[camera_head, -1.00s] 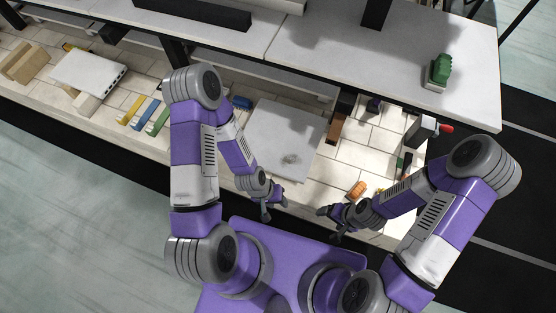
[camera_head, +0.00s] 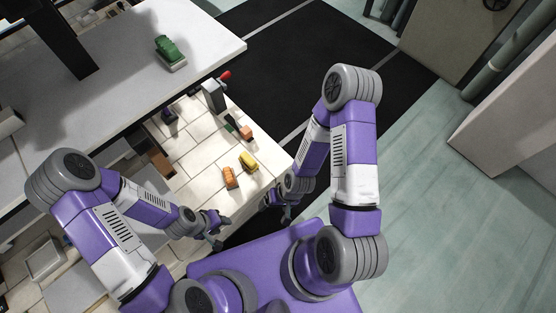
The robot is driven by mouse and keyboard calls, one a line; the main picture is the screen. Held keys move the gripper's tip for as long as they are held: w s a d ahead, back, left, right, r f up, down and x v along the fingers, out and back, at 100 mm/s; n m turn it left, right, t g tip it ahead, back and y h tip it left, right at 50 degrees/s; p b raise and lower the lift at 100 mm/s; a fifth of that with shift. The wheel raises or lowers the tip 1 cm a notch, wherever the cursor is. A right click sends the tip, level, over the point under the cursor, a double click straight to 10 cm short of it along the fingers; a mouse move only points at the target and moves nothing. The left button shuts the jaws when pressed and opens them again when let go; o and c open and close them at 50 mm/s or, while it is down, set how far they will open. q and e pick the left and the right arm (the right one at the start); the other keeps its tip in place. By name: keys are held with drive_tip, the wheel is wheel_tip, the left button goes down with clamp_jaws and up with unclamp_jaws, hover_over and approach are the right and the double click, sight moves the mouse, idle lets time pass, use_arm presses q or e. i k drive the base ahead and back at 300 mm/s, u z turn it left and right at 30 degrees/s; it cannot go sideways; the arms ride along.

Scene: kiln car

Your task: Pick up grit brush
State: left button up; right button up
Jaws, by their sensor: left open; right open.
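I cannot tell for certain which thing is the grit brush. A small item with a dark handle and a brown block end (camera_head: 240,127) lies near the right edge of the tiled deck. An orange item (camera_head: 230,177) and a yellow item (camera_head: 249,161) lie side by side closer to me. A green item on a pale base (camera_head: 170,50) sits on the upper white slab. My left gripper (camera_head: 219,231) is open and empty near the deck's front edge. My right gripper (camera_head: 276,207) is open and empty just off the deck's corner, right of the orange and yellow items.
A grey block with a red knob (camera_head: 213,95) stands at the deck's far right edge. A small dark purple item (camera_head: 169,115) and a brown block (camera_head: 160,161) lie further left. The upper white slab (camera_head: 120,75) overhangs the deck's back. Dark floor (camera_head: 290,70) lies clear beyond.

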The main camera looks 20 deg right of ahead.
sight(248, 162)
drive_tip(key=z, duration=0.25)
drive_tip(key=k, duration=0.5)
drive_tip(key=z, duration=1.95)
drive_tip(key=i, duration=1.7)
drive_tip(key=u, duration=3.6)
drive_tip(key=i, duration=0.5)
drive_tip(key=z, duration=0.05)
